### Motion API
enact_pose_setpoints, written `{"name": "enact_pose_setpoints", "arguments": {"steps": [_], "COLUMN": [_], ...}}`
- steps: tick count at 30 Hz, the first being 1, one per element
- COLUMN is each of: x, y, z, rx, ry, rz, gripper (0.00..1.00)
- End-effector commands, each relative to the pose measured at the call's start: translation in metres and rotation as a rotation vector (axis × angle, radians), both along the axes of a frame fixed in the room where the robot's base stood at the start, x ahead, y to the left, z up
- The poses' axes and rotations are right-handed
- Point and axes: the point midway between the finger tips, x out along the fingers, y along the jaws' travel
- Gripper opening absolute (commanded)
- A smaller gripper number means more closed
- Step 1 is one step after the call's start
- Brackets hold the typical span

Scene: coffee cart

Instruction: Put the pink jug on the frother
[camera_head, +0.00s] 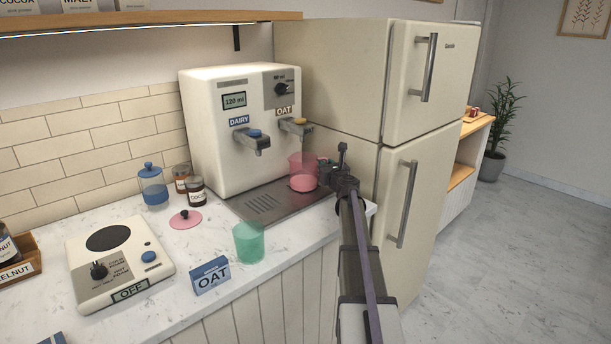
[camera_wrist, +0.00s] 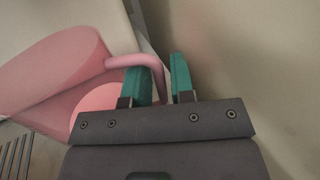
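The pink see-through jug (camera_head: 303,164) stands on the drip tray of the milk dispenser, under the OAT tap, with brighter pink contents low inside. The wrist view shows the jug (camera_wrist: 60,60) and its handle (camera_wrist: 152,62). My gripper (camera_head: 328,170) is at the jug's right side. In the wrist view its teal fingers (camera_wrist: 166,80) stand on either side of the handle. The gap is narrow, and I cannot tell whether both fingers press on it. The frother (camera_head: 118,258), a white unit with a dark round plate and an OFF display, sits on the counter at left.
A pink lid (camera_head: 186,218), a blue-lidded jar (camera_head: 152,185) and small brown jars lie between frother and dispenser (camera_head: 242,130). The fridge (camera_head: 375,100) is close at right.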

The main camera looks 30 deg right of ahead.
Motion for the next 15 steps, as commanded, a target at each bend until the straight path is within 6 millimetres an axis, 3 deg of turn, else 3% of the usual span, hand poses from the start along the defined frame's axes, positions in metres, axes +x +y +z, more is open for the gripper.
{"name": "enact_pose_setpoints", "arguments": {"steps": [2, 9, 15], "x": [-0.0008, -0.0010, -0.0011], "y": [0.0002, 0.0002, 0.0002], "z": [0.0000, 0.0000, -0.0001], "rx": [0.000, 0.000, -0.001], "ry": [0.000, 0.000, 0.000], "rz": [0.000, 0.000, 0.000], "gripper": [0.23, 0.01, 0.00]}}
